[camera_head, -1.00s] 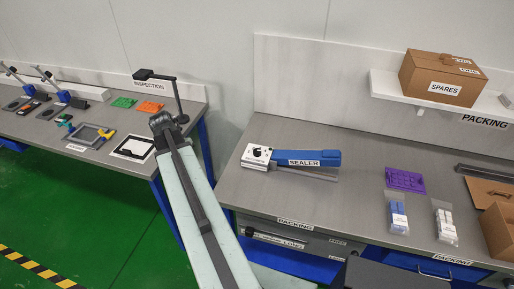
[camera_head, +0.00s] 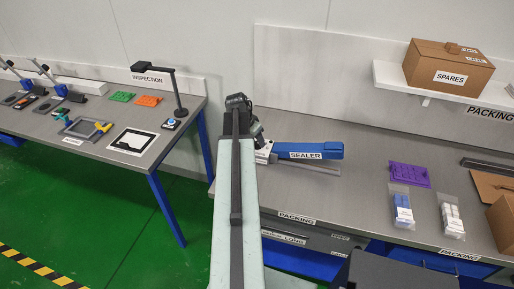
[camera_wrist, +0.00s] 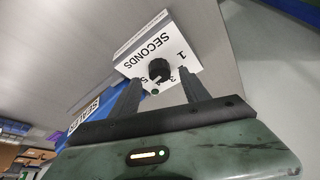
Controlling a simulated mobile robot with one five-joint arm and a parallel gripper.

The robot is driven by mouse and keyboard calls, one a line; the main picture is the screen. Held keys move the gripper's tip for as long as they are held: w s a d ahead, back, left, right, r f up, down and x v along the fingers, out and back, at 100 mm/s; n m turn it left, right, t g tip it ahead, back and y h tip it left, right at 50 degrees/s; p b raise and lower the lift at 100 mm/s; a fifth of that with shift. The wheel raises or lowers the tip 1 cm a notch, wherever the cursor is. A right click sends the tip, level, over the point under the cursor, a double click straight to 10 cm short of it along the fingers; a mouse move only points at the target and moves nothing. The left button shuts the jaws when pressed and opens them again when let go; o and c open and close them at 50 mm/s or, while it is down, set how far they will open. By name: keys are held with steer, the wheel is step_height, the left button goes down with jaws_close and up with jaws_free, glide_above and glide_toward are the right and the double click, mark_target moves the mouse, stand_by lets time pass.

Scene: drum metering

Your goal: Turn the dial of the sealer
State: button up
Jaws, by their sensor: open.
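The blue sealer (camera_head: 318,150) lies on the packing bench, its long arm pointing right. In the head view my arm hides most of its white dial end. In the wrist view the black dial (camera_wrist: 159,69) stands on the white face marked SECONDS, with a 1 and a 3 showing. A small green spot shows just below the dial. My gripper (camera_wrist: 156,84) is open, its two dark fingers pointing at the dial face, one on each side of the dial in the picture. I cannot tell whether either finger touches the dial.
Purple tray (camera_head: 409,175), bagged parts (camera_head: 402,208) and an open carton (camera_head: 503,222) occupy the bench's right part. A SPARES box (camera_head: 449,68) sits on a shelf above. The inspection bench (camera_head: 110,170) stands left, with a lamp (camera_head: 176,90). The bench right of the sealer is partly clear.

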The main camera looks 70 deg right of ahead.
steer(key=b+x, duration=0.1)
steer(key=x, duration=0.1)
steer(key=shift+f, duration=0.25)
steer(key=shift+r, duration=0.15)
